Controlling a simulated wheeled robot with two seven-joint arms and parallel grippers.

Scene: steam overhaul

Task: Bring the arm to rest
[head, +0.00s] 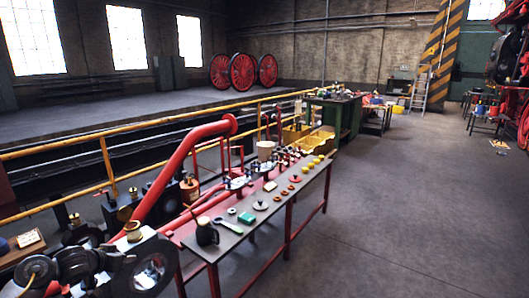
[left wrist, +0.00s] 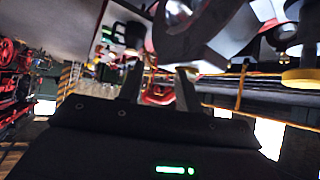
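My left gripper (left wrist: 160,82) shows in the left wrist view, its two dark fingers apart. Nothing is clearly held between them; a red shape there looks to be background. In the head view my left arm comes in at the lower left corner. Its end is close to a large grey ring-shaped metal part (head: 152,266), and the fingertips are hard to make out there. The same grey curved metal fills the top of the left wrist view (left wrist: 190,40). I cannot tell whether the gripper touches it. My right gripper is in neither view.
A long narrow table (head: 262,232) with red legs holds a green block (head: 246,218), a dark can (head: 206,234), rings and yellow balls. A thick red pipe (head: 165,180) rises behind it. A yellow railing (head: 60,147) runs beyond.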

